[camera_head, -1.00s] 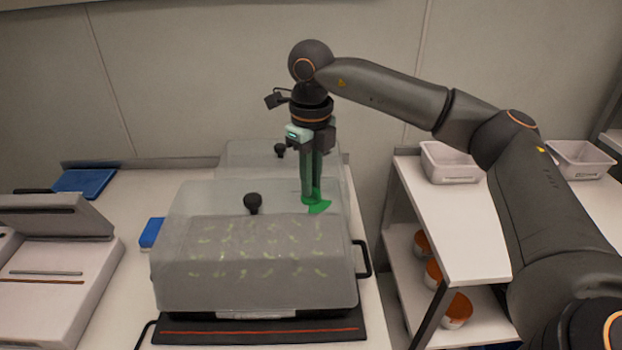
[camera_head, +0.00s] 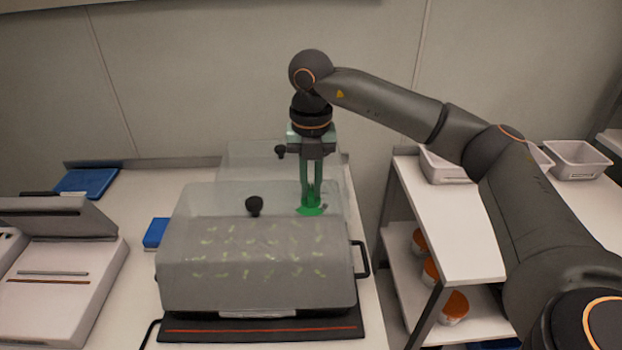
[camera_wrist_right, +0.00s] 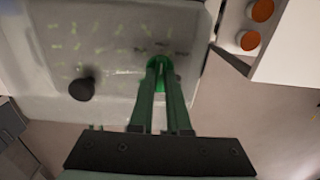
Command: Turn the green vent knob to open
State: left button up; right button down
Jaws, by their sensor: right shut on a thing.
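The green vent knob (camera_head: 310,210) sits on the clear lid (camera_head: 195,200) of the front growth chamber, right of a black knob (camera_head: 254,206). My right gripper (camera_head: 311,200) points straight down from above, shut on the green knob. In the right wrist view the fingers (camera_wrist_right: 163,75) close on the green knob (camera_wrist_right: 153,62) and hide most of it. Rows of small seedlings (camera_head: 265,250) show through the chamber. My left gripper is not in view.
A second clear chamber (camera_head: 240,155) with a black knob stands behind. A blue block (camera_head: 156,233) lies left of the chamber. A white shelf cart (camera_head: 450,240) with pale bins (camera_head: 577,160) and orange-lidded jars (camera_head: 453,308) stands at right. A grey device (camera_head: 50,270) is at left.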

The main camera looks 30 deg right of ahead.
jog(key=m+p, duration=0.1)
jog(key=m, duration=0.2)
jog(key=shift+m, duration=0.4)
jog(key=m, duration=0.2)
jog(key=shift+m+p, duration=0.3)
jog(key=shift+p, duration=0.1)
jog(key=shift+m, duration=0.9)
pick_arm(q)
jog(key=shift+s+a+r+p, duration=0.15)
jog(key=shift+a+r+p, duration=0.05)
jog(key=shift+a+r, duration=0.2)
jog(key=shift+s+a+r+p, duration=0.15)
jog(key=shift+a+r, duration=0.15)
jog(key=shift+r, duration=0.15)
pick_arm(e)
jog(key=shift+m, duration=0.3)
jog(key=c, duration=0.9)
grip_release()
jog(key=shift+o, duration=0.2)
